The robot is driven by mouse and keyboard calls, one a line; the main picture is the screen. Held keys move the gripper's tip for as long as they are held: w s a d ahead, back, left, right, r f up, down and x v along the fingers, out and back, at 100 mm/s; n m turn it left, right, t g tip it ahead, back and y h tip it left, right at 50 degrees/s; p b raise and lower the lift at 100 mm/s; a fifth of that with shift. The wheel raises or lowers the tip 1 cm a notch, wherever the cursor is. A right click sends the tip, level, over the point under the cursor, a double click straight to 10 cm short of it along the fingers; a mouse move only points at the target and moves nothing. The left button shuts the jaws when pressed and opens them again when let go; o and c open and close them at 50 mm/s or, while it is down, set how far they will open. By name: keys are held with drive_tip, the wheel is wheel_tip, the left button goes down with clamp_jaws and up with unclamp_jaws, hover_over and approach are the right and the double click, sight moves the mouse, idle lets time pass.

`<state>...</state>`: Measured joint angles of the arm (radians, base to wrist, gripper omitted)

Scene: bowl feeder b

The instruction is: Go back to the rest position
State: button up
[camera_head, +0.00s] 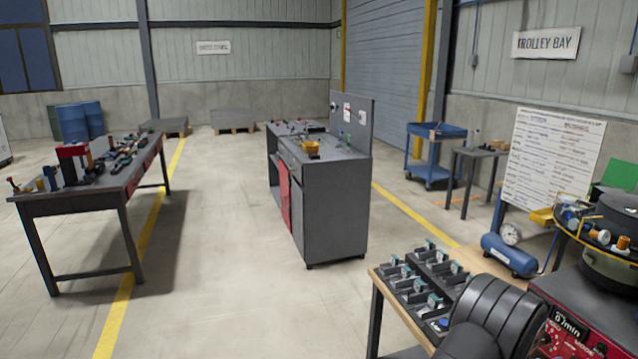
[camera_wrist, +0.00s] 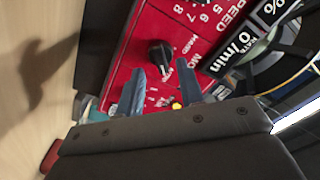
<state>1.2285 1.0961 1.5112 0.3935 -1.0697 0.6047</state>
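My gripper (camera_wrist: 161,67) shows in the wrist view with its two grey fingers apart and nothing held between them. The fingers point at the red control panel (camera_wrist: 203,30) of the bowl feeder, near a black knob (camera_wrist: 160,53); I cannot tell whether they touch it. In the head view the red control box (camera_head: 590,318) is at the lower right, under the dark feeder bowl (camera_head: 612,262). My dark arm crosses the bottom right there, and my gripper is not visible in that view.
A wooden-topped table (camera_head: 390,310) with black fixtures (camera_head: 425,285) is left of my arm. A blue air tank (camera_head: 508,255) and a whiteboard (camera_head: 550,160) stand behind. A grey workbench (camera_head: 335,200) and a tool table (camera_head: 85,190) stand farther off, with open floor between.

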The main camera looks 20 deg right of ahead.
drive_tip(key=a, duration=1.5)
drive_tip(key=d+n, duration=1.7)
drive_tip(key=d, duration=0.1)
idle(0.4)
drive_tip(key=shift+a, duration=0.1)
idle(0.5)
drive_tip(key=a+m, duration=0.9)
drive_tip(key=a, duration=0.8)
drive_tip(key=d, duration=1.7)
